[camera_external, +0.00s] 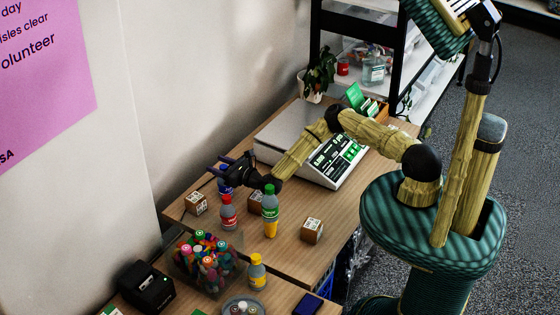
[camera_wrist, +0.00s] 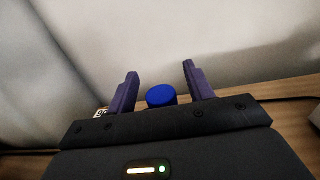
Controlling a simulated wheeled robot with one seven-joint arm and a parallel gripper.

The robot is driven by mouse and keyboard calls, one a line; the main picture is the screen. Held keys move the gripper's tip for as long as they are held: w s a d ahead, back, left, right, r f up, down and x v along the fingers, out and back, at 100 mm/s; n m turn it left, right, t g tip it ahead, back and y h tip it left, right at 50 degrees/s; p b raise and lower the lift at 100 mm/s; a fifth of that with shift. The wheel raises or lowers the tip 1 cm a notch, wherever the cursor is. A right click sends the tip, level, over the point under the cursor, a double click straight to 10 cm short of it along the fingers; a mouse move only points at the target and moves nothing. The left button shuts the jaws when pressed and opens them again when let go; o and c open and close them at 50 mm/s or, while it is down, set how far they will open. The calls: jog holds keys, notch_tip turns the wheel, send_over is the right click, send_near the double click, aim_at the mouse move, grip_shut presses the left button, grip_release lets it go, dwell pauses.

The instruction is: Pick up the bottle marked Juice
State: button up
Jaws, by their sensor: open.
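My gripper (camera_external: 217,170) reaches over the left part of the wooden table. In the wrist view its two purple fingers (camera_wrist: 160,70) are open, with a blue cap (camera_wrist: 160,95) between them. This cap belongs to a blue bottle (camera_external: 226,184), partly hidden by my gripper in the external view. A red-capped bottle (camera_external: 228,212), a green-capped bottle with yellow contents (camera_external: 270,211) and a yellow-capped bottle (camera_external: 257,272) stand upright nearby. The labels are too small to read, so I cannot tell which is marked Juice.
Small boxes (camera_external: 312,230) stand among the bottles, one at the left (camera_external: 195,203). A clear bin of colourful items (camera_external: 178,264) and a black device (camera_external: 147,287) are in front. A scale (camera_external: 290,128) stands behind my arm. The wall is close on the left.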

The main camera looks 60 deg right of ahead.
jog(key=shift+c, duration=0.2)
grip_shut()
dwell(0.4)
notch_tip(320, 180, up, 10)
jog(key=b, duration=0.1)
dwell(0.4)
